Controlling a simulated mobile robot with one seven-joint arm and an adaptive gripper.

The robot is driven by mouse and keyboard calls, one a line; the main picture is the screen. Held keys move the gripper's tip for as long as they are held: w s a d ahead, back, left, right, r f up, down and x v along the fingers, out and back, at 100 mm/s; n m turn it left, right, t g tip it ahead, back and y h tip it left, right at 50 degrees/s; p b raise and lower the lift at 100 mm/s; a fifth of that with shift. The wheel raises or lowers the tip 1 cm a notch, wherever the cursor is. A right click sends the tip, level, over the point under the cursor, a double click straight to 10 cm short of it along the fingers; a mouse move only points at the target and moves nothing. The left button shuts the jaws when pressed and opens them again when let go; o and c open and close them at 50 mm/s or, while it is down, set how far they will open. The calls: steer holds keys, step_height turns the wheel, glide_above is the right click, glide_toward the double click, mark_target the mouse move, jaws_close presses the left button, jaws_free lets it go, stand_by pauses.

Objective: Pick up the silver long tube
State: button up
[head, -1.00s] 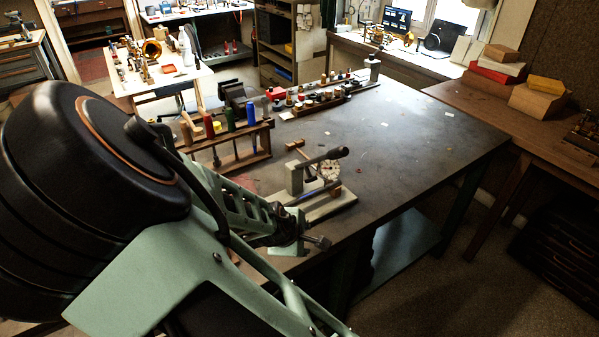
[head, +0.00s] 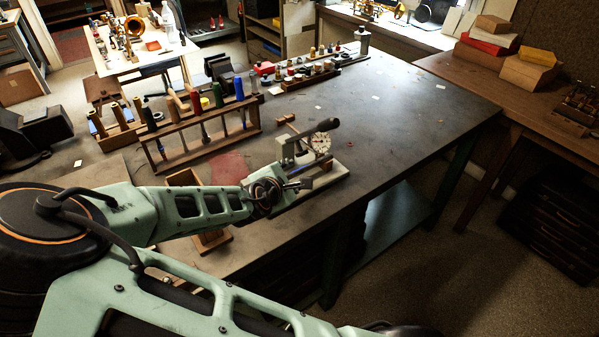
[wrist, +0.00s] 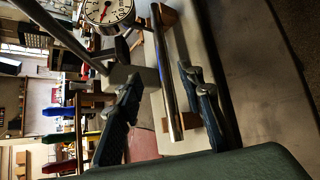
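The silver long tube (wrist: 167,80) shows in the wrist view as a shiny bar running between my two fingers, with clear gaps on both sides. In the head view it is mostly hidden by my arm and the fixture. My gripper (wrist: 160,72) is open, its dark blue fingers spread either side of the tube, not visibly touching it. In the head view my gripper (head: 290,187) is at the near end of a bench fixture (head: 322,182) with a dial gauge (head: 320,142) and a dark-handled lever (head: 322,129).
A wooden rack (head: 205,133) with colored-handled tools stands left of the fixture. A small wooden block (head: 286,119) lies behind it. A row of small parts (head: 310,68) lines the back edge. The right part of the dark bench top (head: 420,100) is mostly clear.

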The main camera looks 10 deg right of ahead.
mark_target(299, 171)
steer(key=shift+f+x, duration=0.15)
steer(key=shift+x, duration=1.3)
steer(key=shift+f+x, duration=0.15)
steer(key=shift+x, duration=1.25)
steer(key=shift+s, duration=0.15)
jaws_close()
